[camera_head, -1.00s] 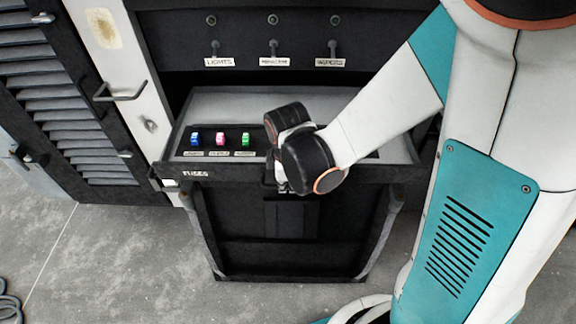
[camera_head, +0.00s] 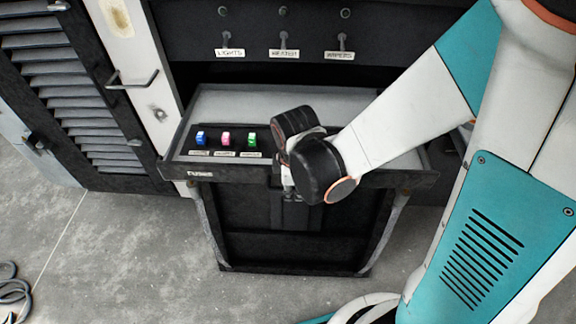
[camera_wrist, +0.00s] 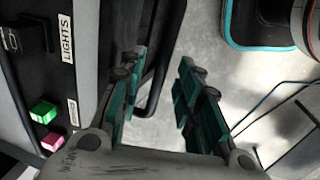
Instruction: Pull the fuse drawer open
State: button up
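The fuse drawer (camera_head: 390,177) stands pulled out below the switch panel, its grey inside showing in the head view. Blue (camera_head: 201,138), pink (camera_head: 226,139) and green (camera_head: 251,138) fuses stand in it at the left. My gripper (camera_head: 287,185) is at the middle of the drawer front, its fingertips mostly hidden by my wrist. In the wrist view, my gripper's teal fingers (camera_wrist: 162,90) are apart. The black drawer handle (camera_wrist: 159,88) runs between them, nearer the left finger, with pale floor showing between it and the right finger. Contact is unclear.
The switch panel (camera_head: 375,30) with several labelled switches is behind the drawer. A louvred door (camera_head: 75,90) with a bar handle is at the left. A coiled cable (camera_head: 12,290) lies at bottom left. Grey floor in front of the drawer is clear.

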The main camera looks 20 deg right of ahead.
notch_tip(320, 180, up, 12)
jog(key=s, duration=0.2)
jog(key=shift+a, duration=0.35)
dwell(0.4)
jog(key=shift+s+f, duration=0.1)
dwell(0.3)
jog(key=s+d+r+m+t, duration=0.5)
jog(key=d+r+m, duration=0.1)
jog(key=m, duration=0.8)
jog(key=shift+d+r+m+y, duration=0.3)
jog(key=shift+r, duration=0.1)
dwell(0.8)
